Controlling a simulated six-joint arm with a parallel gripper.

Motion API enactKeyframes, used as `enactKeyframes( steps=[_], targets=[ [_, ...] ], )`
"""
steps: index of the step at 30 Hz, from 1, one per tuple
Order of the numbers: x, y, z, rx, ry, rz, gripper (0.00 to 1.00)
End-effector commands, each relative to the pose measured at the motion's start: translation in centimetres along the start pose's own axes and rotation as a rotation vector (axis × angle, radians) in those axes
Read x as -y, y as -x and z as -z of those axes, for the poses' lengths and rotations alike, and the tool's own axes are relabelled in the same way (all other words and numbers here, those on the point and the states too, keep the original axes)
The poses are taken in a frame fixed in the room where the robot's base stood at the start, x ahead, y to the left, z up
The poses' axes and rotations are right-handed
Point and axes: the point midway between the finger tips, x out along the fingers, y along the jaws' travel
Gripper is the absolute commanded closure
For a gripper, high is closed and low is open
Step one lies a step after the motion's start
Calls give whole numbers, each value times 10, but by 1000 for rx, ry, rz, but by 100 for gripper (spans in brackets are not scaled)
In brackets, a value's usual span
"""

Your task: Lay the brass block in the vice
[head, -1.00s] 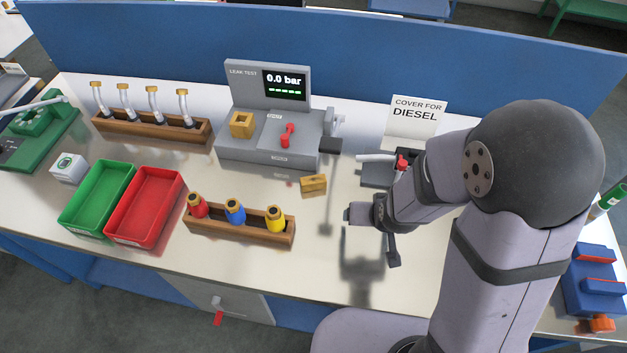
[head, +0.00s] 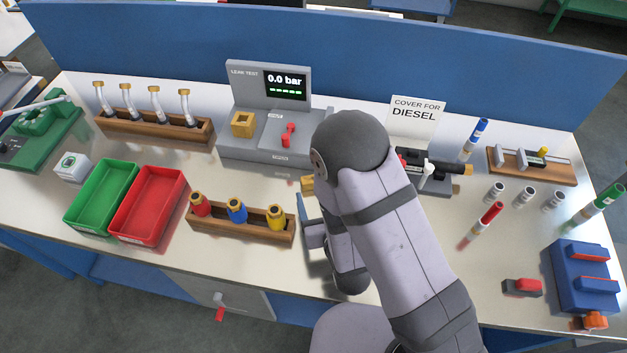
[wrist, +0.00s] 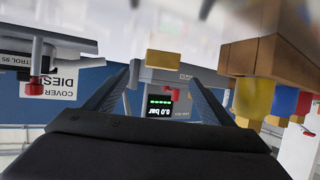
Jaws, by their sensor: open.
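The brass block (head: 307,185) lies on the bench in front of the leak tester, partly hidden behind my arm in the head view. In the wrist view, which is upside down, the brass block (wrist: 163,60) shows ahead of and between my fingers. My gripper (wrist: 160,78) is open and empty. In the head view my gripper (head: 303,210) is low, in front of the block, mostly hidden by my arm. The blue vice (head: 582,278) with red jaw faces and an orange handle stands at the far right of the bench.
The leak tester (head: 262,147) stands behind the block. A wooden rack with coloured bottles (head: 240,232) is close left of my gripper. Red (head: 146,210) and green (head: 98,198) trays are further left. Markers, small cylinders and a red-topped item (head: 523,287) stand between my arm and the vice.

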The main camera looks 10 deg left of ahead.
Motion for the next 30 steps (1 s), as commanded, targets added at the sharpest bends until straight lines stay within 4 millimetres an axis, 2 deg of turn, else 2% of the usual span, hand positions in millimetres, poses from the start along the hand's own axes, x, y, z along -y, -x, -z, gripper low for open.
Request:
enactKeyframes(
  steps=[15, 26, 30],
  targets=[
    [0, -20, -2, -4, -2, -2, 23],
    [0, -22, 1, 0, 0, -1, 23],
    [1, -30, 2, 1, 0, -1, 23]
  ],
)
